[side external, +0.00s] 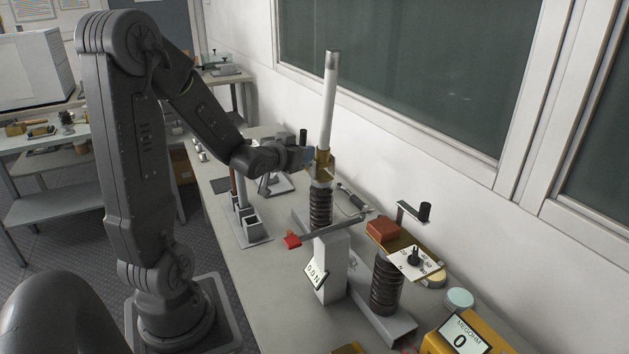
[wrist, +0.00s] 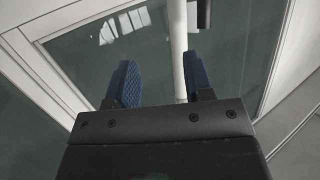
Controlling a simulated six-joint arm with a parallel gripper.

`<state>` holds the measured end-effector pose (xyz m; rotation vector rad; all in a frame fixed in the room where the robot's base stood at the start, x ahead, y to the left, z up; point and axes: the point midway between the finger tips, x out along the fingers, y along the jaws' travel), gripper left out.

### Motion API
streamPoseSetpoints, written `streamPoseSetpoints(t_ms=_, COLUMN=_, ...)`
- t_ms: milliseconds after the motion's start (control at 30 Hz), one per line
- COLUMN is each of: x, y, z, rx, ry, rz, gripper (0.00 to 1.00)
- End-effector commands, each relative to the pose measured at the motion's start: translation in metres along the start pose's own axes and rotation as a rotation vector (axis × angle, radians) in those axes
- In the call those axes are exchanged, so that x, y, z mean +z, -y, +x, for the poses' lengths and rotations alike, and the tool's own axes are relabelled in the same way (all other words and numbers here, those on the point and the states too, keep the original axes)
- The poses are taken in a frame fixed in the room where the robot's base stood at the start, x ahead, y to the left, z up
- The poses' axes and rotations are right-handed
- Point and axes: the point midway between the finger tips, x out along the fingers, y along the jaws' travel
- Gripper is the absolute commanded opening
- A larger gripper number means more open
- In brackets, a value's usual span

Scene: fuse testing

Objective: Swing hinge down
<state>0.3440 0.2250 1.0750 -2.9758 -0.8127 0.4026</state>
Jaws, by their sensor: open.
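A white fuse tube (side external: 328,100) with a grey upper end stands nearly upright, leaning slightly. Its lower end sits in a brass hinge fitting (side external: 322,163) on top of a black ribbed insulator (side external: 321,207). My gripper (side external: 308,156) is beside the tube's lower end and partly covers the fitting. In the wrist view my gripper (wrist: 160,78) is open with blue pads apart. The white tube (wrist: 178,45) shows beyond the gap, nearer the right finger. I cannot tell whether a finger touches it. A second ribbed insulator (side external: 386,285) stands lower on the same grey stand.
A red-tipped lever (side external: 292,240) and a 0.0 N readout (side external: 315,275) are on the stand. A crank handle (side external: 424,212), a dial plate (side external: 414,259) and a yellow megohm meter (side external: 460,340) reading 0 are on the right. A slotted rack (side external: 244,222) stands left. The wall is close behind.

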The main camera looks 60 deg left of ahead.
Motion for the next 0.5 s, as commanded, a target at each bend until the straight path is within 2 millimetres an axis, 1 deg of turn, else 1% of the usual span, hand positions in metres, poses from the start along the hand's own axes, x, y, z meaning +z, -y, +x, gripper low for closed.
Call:
streamPoseSetpoints(t_ms=33, x=-0.004, y=-0.010, z=-0.004, rx=0.012, ry=0.019, rz=0.008, gripper=0.47)
streamPoseSetpoints(t_ms=267, x=-0.013, y=-0.045, z=-0.023, rx=0.053, ry=0.138, rz=0.037, gripper=0.47)
streamPoseSetpoints(t_ms=500, x=-0.018, y=-0.079, z=-0.053, rx=0.104, ry=0.259, rz=0.061, gripper=0.47)
